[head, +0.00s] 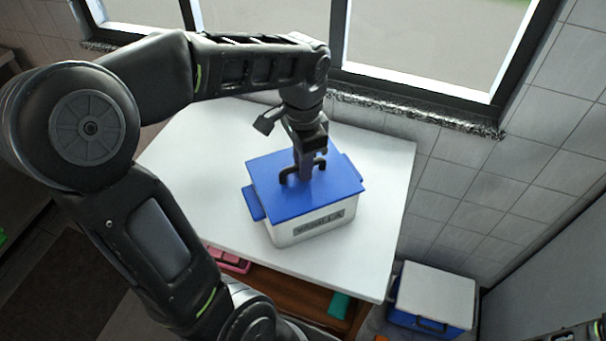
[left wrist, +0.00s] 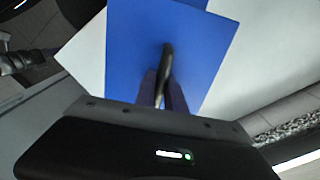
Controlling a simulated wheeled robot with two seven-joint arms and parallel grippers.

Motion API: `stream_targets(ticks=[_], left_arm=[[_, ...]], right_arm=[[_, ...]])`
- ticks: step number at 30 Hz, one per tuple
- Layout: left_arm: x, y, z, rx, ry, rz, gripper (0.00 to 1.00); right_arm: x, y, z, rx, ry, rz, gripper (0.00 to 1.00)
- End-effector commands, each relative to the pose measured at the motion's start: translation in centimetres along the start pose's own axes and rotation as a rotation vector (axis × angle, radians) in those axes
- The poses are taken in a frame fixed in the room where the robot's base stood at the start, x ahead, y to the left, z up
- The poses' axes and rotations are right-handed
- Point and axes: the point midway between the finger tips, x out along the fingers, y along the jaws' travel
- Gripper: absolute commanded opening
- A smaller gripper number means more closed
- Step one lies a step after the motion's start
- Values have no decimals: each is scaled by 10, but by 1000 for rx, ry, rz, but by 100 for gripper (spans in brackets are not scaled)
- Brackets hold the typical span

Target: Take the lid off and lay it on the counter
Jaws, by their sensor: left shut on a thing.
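A white box (head: 309,226) with a dark label on its front stands on the white counter (head: 365,249). A flat blue lid (head: 333,186) with a black handle (head: 290,172) covers its top. My left gripper (head: 304,172) comes down from above and is shut on the lid's handle. In the left wrist view the blue lid (left wrist: 140,50) fills the middle, with the handle (left wrist: 167,62) between the fingers. I cannot tell whether the lid is lifted off the rim. A small part of my right arm shows at the bottom right corner; its fingers are not clear.
Bare counter lies left and right of the box. A window (head: 420,45) and tiled wall (head: 470,170) stand behind. A blue cooler with a white lid (head: 436,289) is on the floor at right. Pink (head: 229,260) and teal (head: 339,304) items sit below the counter's front edge.

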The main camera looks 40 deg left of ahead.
Motion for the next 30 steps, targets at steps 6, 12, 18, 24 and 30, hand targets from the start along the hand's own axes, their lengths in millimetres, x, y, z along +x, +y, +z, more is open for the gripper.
stream_targets(ticks=[6,12,18,24,30], left_arm=[[0,0,0,0,0,0,0],[0,0,0,0,0,0,0],[0,0,0,0,0,0,0],[-8,-1,-1,0,3,-2,0],[-39,-1,-2,0,5,-5,0]], right_arm=[[0,0,0,0,0,0,0],[0,0,0,0,0,0,0],[0,0,0,0,0,0,0],[1,0,0,0,0,0,0],[3,1,0,-1,1,-1,0]])
